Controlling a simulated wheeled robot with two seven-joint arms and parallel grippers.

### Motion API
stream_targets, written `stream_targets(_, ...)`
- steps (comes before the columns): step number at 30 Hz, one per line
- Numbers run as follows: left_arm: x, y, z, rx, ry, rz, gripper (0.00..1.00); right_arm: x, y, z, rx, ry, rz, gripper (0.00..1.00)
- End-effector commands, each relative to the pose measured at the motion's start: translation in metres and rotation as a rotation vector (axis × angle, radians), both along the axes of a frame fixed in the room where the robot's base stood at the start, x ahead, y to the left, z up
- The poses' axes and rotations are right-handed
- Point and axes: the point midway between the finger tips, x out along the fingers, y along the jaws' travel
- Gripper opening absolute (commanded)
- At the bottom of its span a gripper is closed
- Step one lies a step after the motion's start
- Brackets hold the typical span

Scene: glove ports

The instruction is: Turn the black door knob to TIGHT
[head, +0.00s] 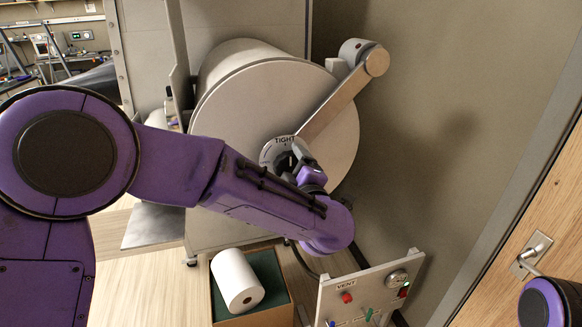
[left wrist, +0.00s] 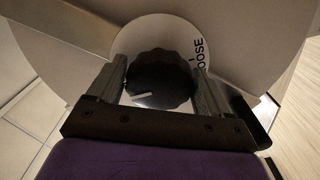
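The black door knob (left wrist: 160,80) sits on a pale dial at the middle of the round door (head: 235,110). A short white pointer line shows on its lower left in the left wrist view, where the word LOOSE stands at upper right. In the head view the word TIGHT (head: 285,140) shows above the knob, which my gripper mostly hides. My left gripper (head: 296,162) is at the dial. In the left wrist view its two fingers (left wrist: 160,76) lie against opposite sides of the knob. My right gripper is out of view.
A hinge arm (head: 340,100) crosses the door's right side. Below stands an open box with a white roll (head: 237,280). A VENT panel (head: 365,290) with small controls stands at lower right. A wooden door with a handle (head: 535,250) is at far right.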

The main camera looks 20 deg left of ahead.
Motion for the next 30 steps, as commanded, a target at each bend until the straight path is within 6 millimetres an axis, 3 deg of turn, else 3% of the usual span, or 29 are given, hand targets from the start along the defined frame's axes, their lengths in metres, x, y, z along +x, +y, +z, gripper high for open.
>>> stream_targets(11,-0.003,-0.001,-0.001,-0.001,0.0,0.001,0.97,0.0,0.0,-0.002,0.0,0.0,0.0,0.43)
stream_targets(24,-0.076,-0.053,-0.003,0.0,-0.002,0.0,0.97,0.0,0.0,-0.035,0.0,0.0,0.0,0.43)
stream_targets(30,-0.087,-0.06,-0.001,0.001,0.001,0.001,0.97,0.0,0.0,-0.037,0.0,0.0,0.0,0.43)
